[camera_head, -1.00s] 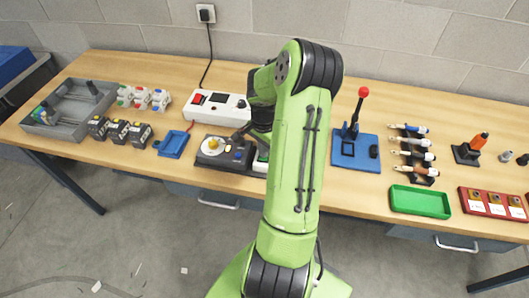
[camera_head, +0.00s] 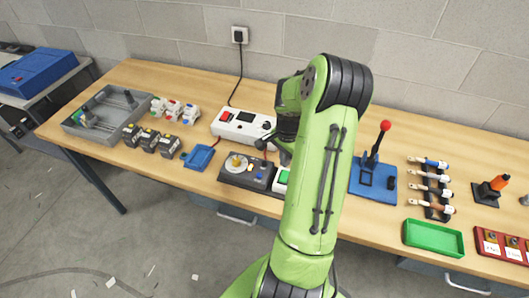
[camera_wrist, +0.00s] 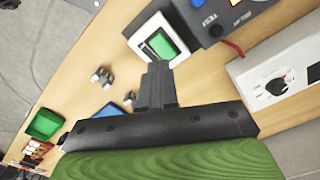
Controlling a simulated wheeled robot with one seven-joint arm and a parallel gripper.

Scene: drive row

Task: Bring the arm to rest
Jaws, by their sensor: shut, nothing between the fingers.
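My green arm (camera_head: 318,180) reaches up and over the middle of the workbench (camera_head: 330,122) in the head view. My gripper (camera_wrist: 157,72) is shut and empty in the wrist view, with its dark fingers together. In the head view the gripper is mostly hidden behind the arm.
Near the gripper are a dark test unit (camera_head: 245,172) and a white power box (camera_head: 240,127). A blue base with a red-knobbed lever (camera_head: 373,180) and a green tray (camera_head: 433,238) stand to the right. A grey crate (camera_head: 108,118) is at left.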

